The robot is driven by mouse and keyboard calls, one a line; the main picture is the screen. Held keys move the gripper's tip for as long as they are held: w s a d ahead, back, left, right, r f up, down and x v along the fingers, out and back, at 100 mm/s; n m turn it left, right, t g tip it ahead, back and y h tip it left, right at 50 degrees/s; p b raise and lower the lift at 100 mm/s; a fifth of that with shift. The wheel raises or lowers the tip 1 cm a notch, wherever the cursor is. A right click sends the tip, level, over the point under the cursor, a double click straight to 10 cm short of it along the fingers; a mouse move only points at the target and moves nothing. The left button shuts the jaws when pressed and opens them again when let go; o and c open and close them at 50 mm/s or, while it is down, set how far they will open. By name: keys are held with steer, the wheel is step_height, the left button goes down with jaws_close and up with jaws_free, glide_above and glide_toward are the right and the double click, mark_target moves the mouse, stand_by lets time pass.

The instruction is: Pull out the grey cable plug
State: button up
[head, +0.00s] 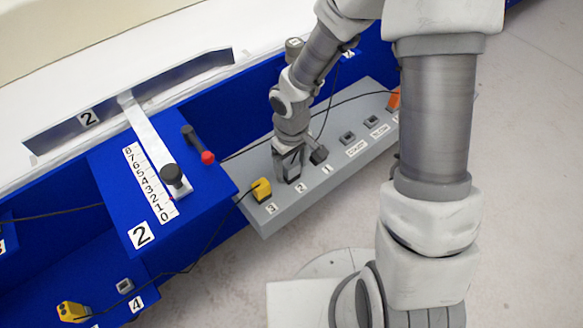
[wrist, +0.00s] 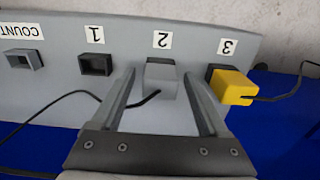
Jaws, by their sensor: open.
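The grey cable plug (wrist: 163,86) sits in the socket labelled 2 on the grey panel (wrist: 125,62), with a black cable running from it to the left. My gripper (wrist: 160,80) is open in the wrist view. One finger is on each side of the plug, with a visible gap on both sides. In the head view my gripper (head: 290,172) points down at the panel near label 2, and its fingers largely hide the plug there.
A yellow plug (wrist: 233,87) sits in socket 3, close beside the right finger; it also shows in the head view (head: 261,190). The empty socket 1 (wrist: 95,64) is to the left. A blue box (head: 150,190) with a slider and a red-tipped lever stands left of the panel.

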mark_target(292, 164)
steer(key=shift+c, duration=0.3)
jaws_close()
steer(key=shift+r, duration=0.15)
steer(key=shift+r+p, duration=2.7)
steer(key=shift+r, duration=0.2)
